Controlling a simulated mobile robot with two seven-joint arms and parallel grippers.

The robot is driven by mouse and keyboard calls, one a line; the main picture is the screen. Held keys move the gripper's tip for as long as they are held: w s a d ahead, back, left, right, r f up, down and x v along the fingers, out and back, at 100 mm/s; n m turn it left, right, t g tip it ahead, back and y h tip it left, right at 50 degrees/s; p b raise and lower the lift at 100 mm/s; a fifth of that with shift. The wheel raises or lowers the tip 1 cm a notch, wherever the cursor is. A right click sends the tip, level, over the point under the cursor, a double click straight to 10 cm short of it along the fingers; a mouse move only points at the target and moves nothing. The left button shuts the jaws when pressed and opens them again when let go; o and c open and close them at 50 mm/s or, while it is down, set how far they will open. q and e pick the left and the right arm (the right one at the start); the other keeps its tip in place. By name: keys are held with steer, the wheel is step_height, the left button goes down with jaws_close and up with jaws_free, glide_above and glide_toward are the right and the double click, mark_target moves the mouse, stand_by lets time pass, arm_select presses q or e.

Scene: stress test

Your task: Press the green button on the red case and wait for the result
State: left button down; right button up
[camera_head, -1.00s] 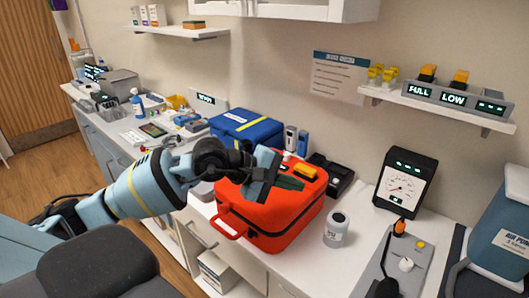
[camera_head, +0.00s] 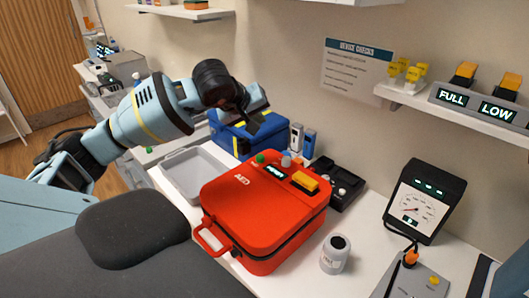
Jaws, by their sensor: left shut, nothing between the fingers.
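The red case (camera_head: 250,215) marked AED lies on the white counter, its handle toward the front left. The green button (camera_head: 260,158) sits at the back left of its lid, uncovered. Beside it a small lit display (camera_head: 275,172) shows text too small to read surely. A grey knob and a yellow-orange block (camera_head: 305,182) are also on the lid. My left gripper (camera_head: 254,121) is shut and empty, raised behind and above the case, in front of the blue box in the picture and apart from the button. My right gripper is not in view.
A grey tray (camera_head: 184,188) lies left of the case, the blue box (camera_head: 238,150) behind it. A gauge (camera_head: 421,202) stands farther right.

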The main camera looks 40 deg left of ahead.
arm_select(q)
steer(key=shift+s, duration=0.1)
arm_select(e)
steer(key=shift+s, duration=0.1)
arm_select(q)
steer(key=b, duration=0.3)
glide_above(258, 158)
step_height(258, 158, down, 8)
steer(key=shift+r, duration=0.25)
steer(key=shift+f, duration=0.7)
steer(key=shift+b, duration=0.3)
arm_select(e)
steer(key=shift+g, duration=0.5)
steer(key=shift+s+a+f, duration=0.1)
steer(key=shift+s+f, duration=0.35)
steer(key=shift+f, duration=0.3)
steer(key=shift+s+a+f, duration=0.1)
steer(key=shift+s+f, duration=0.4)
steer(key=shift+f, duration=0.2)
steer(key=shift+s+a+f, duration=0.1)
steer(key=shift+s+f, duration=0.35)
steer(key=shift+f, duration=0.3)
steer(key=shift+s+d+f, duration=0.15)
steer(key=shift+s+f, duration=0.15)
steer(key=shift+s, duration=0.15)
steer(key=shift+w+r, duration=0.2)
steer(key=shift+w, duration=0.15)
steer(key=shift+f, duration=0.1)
